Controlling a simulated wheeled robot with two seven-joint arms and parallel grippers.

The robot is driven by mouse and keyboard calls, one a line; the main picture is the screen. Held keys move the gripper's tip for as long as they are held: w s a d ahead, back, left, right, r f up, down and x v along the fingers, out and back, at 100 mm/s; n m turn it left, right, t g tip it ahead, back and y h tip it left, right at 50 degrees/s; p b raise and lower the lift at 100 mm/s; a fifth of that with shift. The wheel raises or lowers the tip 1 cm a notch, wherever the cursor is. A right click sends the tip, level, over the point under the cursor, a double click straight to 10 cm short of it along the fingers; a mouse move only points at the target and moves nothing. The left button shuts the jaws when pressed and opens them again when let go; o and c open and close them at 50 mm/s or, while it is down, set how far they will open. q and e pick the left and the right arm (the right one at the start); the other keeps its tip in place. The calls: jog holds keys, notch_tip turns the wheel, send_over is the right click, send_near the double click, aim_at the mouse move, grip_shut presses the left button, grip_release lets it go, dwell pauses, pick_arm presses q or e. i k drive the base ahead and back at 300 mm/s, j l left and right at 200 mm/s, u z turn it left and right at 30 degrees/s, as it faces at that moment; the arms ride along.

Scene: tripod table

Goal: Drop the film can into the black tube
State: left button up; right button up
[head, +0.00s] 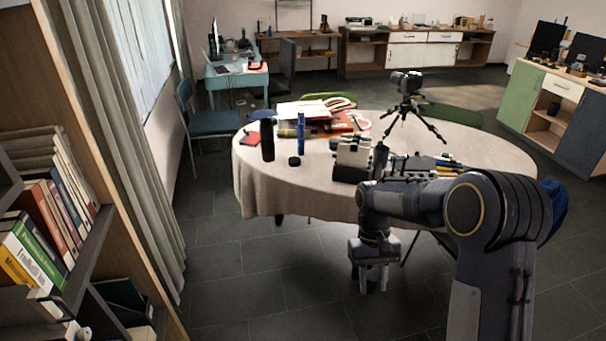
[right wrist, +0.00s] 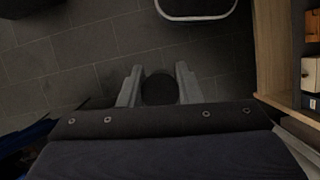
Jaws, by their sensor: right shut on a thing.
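My right gripper (head: 374,280) hangs in front of the table's near edge, pointing down over the floor. In the right wrist view the right gripper (right wrist: 159,88) is shut on a dark round thing, which looks like the film can (right wrist: 160,88), seen end-on between the two grey fingers. The black tube (head: 267,141) stands upright on the left part of the table, well to the left of and beyond the gripper. A small black round piece (head: 294,161) lies to its right; I cannot tell what it is. My left gripper is not in view.
The round table (head: 290,195) has a beige cloth. A blue cylinder (head: 301,134) stands right of the tube, with papers and books behind. A bookshelf (head: 60,215) is at left.

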aim_at(267, 158)
jog(key=i+u, duration=0.2)
jog(key=i, duration=0.4)
jog(key=i+u, duration=0.15)
jog(key=i, duration=0.4)
jog(key=i+l+u, duration=0.2)
jog(key=i, duration=0.35)
